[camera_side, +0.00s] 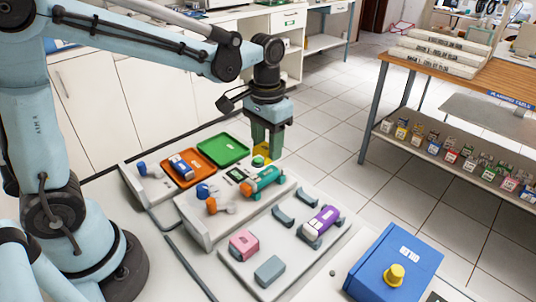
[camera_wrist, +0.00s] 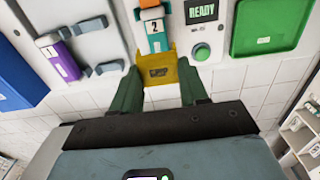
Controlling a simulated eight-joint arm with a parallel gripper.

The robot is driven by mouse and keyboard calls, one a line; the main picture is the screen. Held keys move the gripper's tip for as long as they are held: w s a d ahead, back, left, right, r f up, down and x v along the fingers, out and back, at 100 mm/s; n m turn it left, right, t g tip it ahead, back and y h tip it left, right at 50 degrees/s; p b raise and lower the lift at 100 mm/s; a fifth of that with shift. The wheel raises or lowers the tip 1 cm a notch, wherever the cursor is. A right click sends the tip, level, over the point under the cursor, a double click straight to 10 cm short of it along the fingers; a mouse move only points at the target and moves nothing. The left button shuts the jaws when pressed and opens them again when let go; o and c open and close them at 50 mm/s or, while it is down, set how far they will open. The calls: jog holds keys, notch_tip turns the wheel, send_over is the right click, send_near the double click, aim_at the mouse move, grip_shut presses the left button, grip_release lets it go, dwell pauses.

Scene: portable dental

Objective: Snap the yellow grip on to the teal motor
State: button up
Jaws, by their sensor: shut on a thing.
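The yellow grip (camera_wrist: 161,74) is between the two green fingers of my gripper (camera_wrist: 162,92), which is shut on it. In the side view my gripper (camera_side: 267,146) points down over the far end of the grey console, with a little of the yellow grip (camera_side: 263,155) showing below the fingers. The teal motor (camera_side: 264,179) lies in the console, with an orange part at one end. In the wrist view the teal motor (camera_wrist: 157,42), with a label "2", is just beyond the grip's edge. I cannot tell whether they touch.
A green button (camera_wrist: 201,51) and a READY screen (camera_wrist: 201,11) are beside the motor. A green tray (camera_side: 222,150) and an orange tray (camera_side: 187,168) lie to the left. A purple motor (camera_side: 321,222) sits on a grey fixture; a blue box (camera_side: 393,262) stands at front right.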

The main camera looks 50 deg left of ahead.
aim_at(267, 171)
jog(key=shift+f, duration=2.85)
jog(key=shift+f, duration=0.3)
jog(key=o, duration=1.1)
